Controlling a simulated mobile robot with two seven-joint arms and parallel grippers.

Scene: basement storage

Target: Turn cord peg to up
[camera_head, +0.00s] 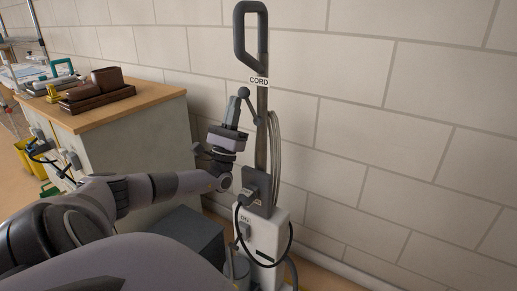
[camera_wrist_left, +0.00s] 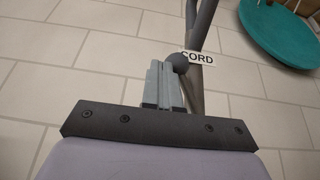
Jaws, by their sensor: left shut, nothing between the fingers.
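The cord peg (camera_head: 250,105) is a dark lever with a ball end on the pole of an upright floor machine, under a white CORD label (camera_head: 259,81). In the head view it slants up and left from the pole, its ball highest. My left gripper (camera_head: 233,109) is shut and empty, its fingertips close beside the ball. In the left wrist view the ball (camera_wrist_left: 178,63) overlaps the shut fingers (camera_wrist_left: 161,82); I cannot tell if they touch. The CORD label (camera_wrist_left: 197,58) shows behind it. My right gripper is not in view.
A coiled grey cord (camera_head: 276,160) hangs on the right of the pole. The machine's white body (camera_head: 263,236) stands by the block wall. A wooden-topped cabinet (camera_head: 140,110) with brown items stands left. A teal round object (camera_wrist_left: 284,34) shows in the wrist view.

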